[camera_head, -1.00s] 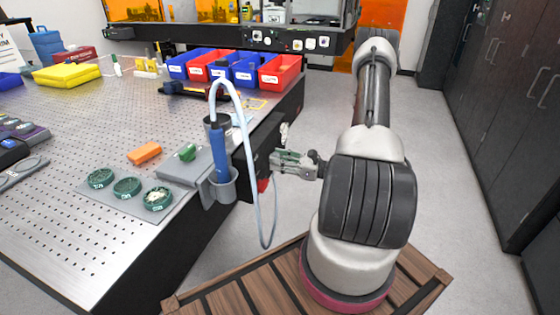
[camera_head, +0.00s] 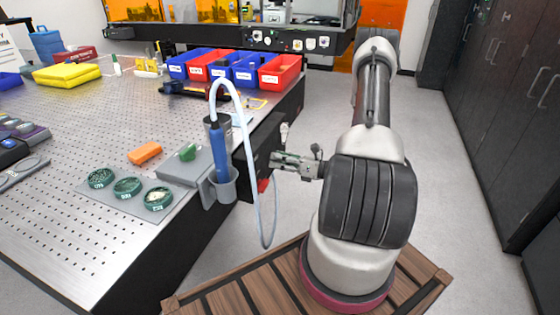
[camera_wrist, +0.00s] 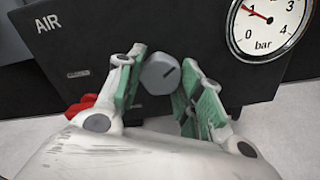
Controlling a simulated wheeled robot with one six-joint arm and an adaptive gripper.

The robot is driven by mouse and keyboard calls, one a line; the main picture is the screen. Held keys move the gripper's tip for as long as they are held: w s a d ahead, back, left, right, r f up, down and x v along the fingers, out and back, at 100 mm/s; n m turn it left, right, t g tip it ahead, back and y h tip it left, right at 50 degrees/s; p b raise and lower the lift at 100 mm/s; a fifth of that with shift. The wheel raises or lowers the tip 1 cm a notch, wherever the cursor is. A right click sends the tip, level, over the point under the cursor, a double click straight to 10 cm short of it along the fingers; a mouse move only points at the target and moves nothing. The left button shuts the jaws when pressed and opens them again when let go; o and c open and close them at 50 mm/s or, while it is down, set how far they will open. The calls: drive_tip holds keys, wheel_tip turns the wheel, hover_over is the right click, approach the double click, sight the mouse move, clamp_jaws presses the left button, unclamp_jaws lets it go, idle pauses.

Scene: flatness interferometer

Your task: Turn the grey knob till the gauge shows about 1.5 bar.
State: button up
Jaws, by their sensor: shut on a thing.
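The white gauge (camera_wrist: 268,22), marked in bar, is at the upper right, partly cut off by the frame. Its red needle points up-left, close to the 1. In the head view my gripper (camera_head: 280,160) is at the panel on the table's right side; the knob is hidden there.
The dark panel (camera_wrist: 75,45) carries the word AIR. A red part (camera_wrist: 82,108) shows left of my gripper. A blue tool in a grey holder (camera_head: 223,190) and its pale looping hose (camera_head: 250,150) are close by on the table edge. Floor to the right is clear.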

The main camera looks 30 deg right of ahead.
drive_tip(key=shift+m, duration=0.4)
drive_tip(key=o, duration=1)
drive_tip(key=v, duration=1.2)
drive_tip(key=shift+d, duration=0.1)
